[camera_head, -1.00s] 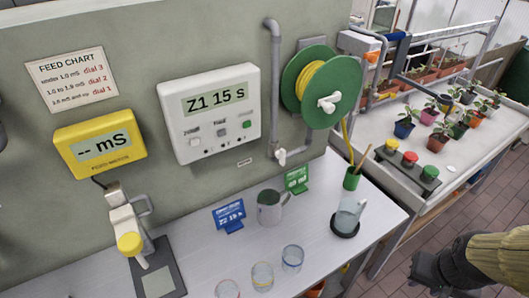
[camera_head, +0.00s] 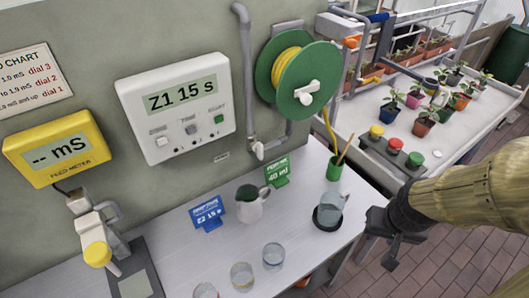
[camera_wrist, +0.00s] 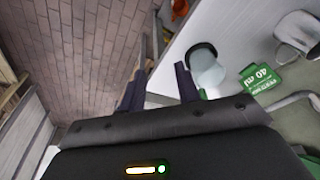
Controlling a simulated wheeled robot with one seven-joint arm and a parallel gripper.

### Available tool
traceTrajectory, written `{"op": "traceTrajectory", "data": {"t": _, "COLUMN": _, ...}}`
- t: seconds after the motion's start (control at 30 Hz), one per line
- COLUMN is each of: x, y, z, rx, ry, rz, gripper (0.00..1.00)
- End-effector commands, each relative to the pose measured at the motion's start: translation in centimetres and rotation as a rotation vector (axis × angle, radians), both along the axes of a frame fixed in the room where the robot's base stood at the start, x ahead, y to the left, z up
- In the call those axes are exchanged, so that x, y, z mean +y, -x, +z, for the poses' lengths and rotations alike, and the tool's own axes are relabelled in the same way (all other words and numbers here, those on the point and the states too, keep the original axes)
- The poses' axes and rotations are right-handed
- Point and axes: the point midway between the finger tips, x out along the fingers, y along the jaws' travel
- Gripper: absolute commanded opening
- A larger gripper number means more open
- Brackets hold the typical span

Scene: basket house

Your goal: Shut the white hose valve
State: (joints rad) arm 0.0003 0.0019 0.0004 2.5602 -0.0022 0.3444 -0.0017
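A small white valve handle (camera_head: 258,150) sits at the lower end of the grey wall pipe (camera_head: 246,80), below the green hose reel (camera_head: 298,80). The reel holds yellow hose and has a white crank (camera_head: 308,93) on its face. Whether the valve is open or shut is too small to tell. My gripper (camera_head: 380,242) is off the right edge of the white bench, well to the right of the valve and apart from it. In the wrist view, its two dark fingers (camera_wrist: 160,88) are spread with nothing between them. I cannot make out the valve there.
On the bench stand a jug (camera_head: 250,210), a beaker on a dark coaster (camera_head: 328,217), a green pencil cup (camera_head: 334,168), signs and several glasses. A right-hand table (camera_head: 455,140) holds potted plants and coloured buttons. Brick floor lies below my arm.

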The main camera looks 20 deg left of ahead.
Motion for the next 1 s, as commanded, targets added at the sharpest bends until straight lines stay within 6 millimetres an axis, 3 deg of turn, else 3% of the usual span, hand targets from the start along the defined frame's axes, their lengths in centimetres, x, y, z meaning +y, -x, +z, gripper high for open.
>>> {"op": "traceTrajectory", "data": {"t": 0.17, "x": 0.3, "y": -1.7, "z": -0.7, "rx": -0.036, "ry": 0.026, "rz": 0.08, "gripper": 0.33}}
{"op": "traceTrajectory", "data": {"t": 0.33, "x": 1.1, "y": -5.3, "z": -2.5, "rx": -0.136, "ry": 0.061, "rz": 0.264, "gripper": 0.33}}
{"op": "traceTrajectory", "data": {"t": 0.47, "x": 2.8, "y": -7.9, "z": -4.2, "rx": -0.239, "ry": 0.057, "rz": 0.437, "gripper": 0.33}}
{"op": "traceTrajectory", "data": {"t": 0.7, "x": 8.2, "y": -10.4, "z": -6.5, "rx": -0.46, "ry": -0.044, "rz": 0.717, "gripper": 0.33}}
{"op": "traceTrajectory", "data": {"t": 1.0, "x": 15.9, "y": -9.8, "z": -6.2, "rx": -0.81, "ry": -0.295, "rz": 0.886, "gripper": 0.33}}
